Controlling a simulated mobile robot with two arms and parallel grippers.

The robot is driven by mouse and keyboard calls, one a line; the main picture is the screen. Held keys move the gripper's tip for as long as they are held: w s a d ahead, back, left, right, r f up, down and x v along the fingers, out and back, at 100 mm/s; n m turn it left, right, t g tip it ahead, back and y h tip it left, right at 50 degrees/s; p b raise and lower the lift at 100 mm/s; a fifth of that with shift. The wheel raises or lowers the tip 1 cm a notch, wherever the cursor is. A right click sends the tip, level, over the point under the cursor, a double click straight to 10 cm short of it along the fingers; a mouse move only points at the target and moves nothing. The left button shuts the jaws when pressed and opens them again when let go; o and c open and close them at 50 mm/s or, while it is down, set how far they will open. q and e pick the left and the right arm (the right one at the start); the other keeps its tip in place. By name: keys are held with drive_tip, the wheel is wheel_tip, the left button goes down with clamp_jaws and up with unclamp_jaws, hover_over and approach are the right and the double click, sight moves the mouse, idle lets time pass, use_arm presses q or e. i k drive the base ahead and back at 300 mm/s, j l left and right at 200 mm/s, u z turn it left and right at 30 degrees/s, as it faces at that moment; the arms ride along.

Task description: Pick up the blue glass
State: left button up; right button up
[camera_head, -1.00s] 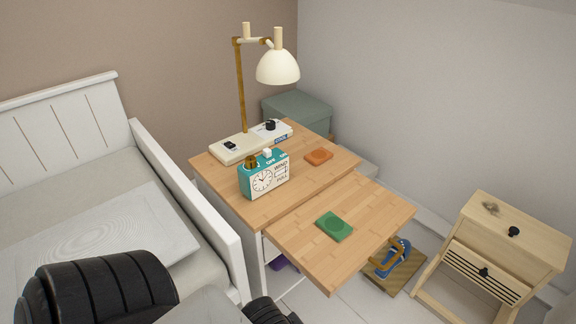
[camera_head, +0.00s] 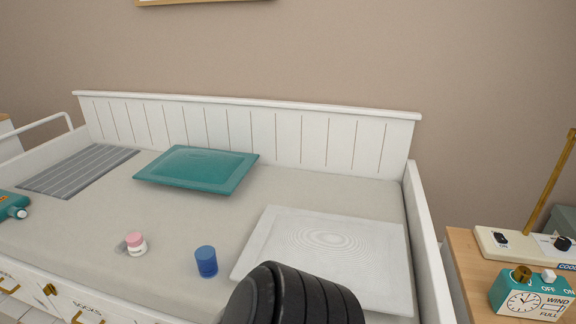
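A blue glass (camera_head: 206,262) stands upright on the bed's grey mattress, left of a white pillow-like panel. A black ribbed part of my own body shows at the bottom centre, to the right of the glass and apart from it in the picture. Neither of my grippers shows in this view, so nothing is seen touching the glass.
The bed (camera_head: 300,185) has raised white sides. A white patterned panel (camera_head: 262,262), a teal pillow (camera_head: 196,168), a grey striped mat (camera_head: 78,170) and a small pink-lidded jar (camera_head: 136,244) lie on it. A teal clock box (camera_head: 530,297) stands on the wooden desk at right.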

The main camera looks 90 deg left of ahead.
sight(206, 257)
drive_tip(key=u, duration=3.4)
